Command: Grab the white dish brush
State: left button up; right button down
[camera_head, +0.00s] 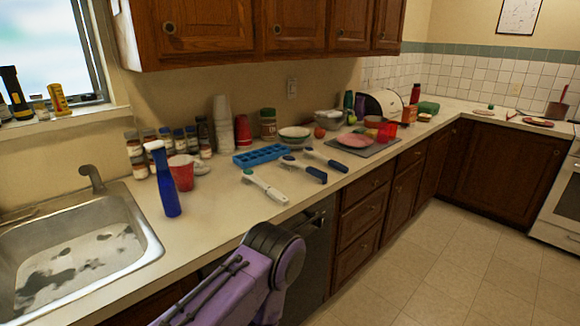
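Several brush-like tools lie on the counter near its front edge. A mostly white brush (265,186) is the nearest, lying at a slant with one end close to the front edge. A dark-handled tool (326,159) with a pale end lies farther right. Nothing covers the white brush. A purple and black link of my own arm shows at the bottom, below the counter edge and apart from the brush. Neither gripper is in view.
The sink (148,242) is at far left. A mat with a pink plate (355,141) is to the right. Bare counter lies left of the brush.

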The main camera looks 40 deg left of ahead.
aim_at(250, 176)
jog(key=i, duration=1.3)
jog(key=z, duration=0.65)
jog(key=i, duration=1.3)
jog(key=u, duration=2.75)
